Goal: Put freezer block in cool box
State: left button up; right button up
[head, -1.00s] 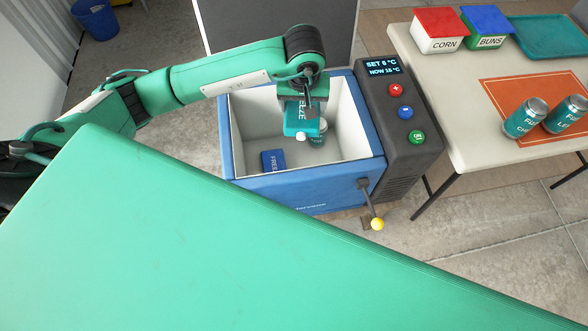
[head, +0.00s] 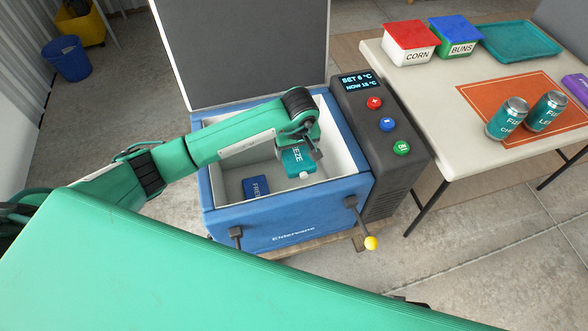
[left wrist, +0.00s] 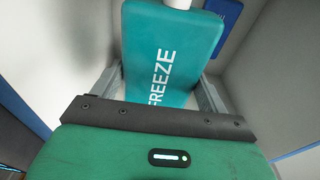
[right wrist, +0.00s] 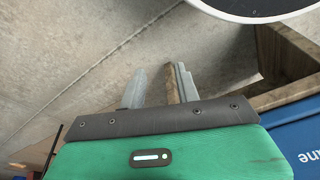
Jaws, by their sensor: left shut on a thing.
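The teal freezer block (head: 297,161), lettered FREEZE, is held in my left gripper (head: 305,147) over the open cool box (head: 280,222). In the left wrist view the block (left wrist: 165,55) sits between the two fingers, with the box's pale inner walls around it. A blue freezer block (head: 256,187) lies on the box floor at the left; part of it shows in the left wrist view (left wrist: 224,12). My arm hides part of the box's inside. My right gripper (right wrist: 160,90) shows only in its wrist view, fingers apart and empty, low beside the box.
The grey lid (head: 245,50) stands open behind the box. A control panel (head: 375,95) with three buttons reads SET 6, NOW 16. A front latch lever (head: 365,225) sticks out. The table (head: 450,120) at right holds cans (head: 508,118), red and blue-lidded tubs and a tray.

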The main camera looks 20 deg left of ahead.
pick_arm(q)
notch_tip(320, 180, down, 9)
jog(key=shift+f, duration=0.45)
jog(key=shift+c, duration=0.6)
jog(key=shift+s, duration=0.1)
jog(key=o, duration=1.4)
jog(key=shift+f, duration=0.1)
pick_arm(e)
jog(key=shift+w+r, duration=0.1)
jog(key=shift+r, duration=0.25)
pick_arm(q)
jog(key=r, duration=0.7)
jog(key=s+d+r, duration=0.1)
jog(key=r, duration=0.3)
jog(key=shift+r, duration=0.1)
jog(key=shift+s+r, duration=0.15)
jog(key=shift+r, duration=0.3)
pick_arm(e)
jog(key=shift+w+a, duration=0.1)
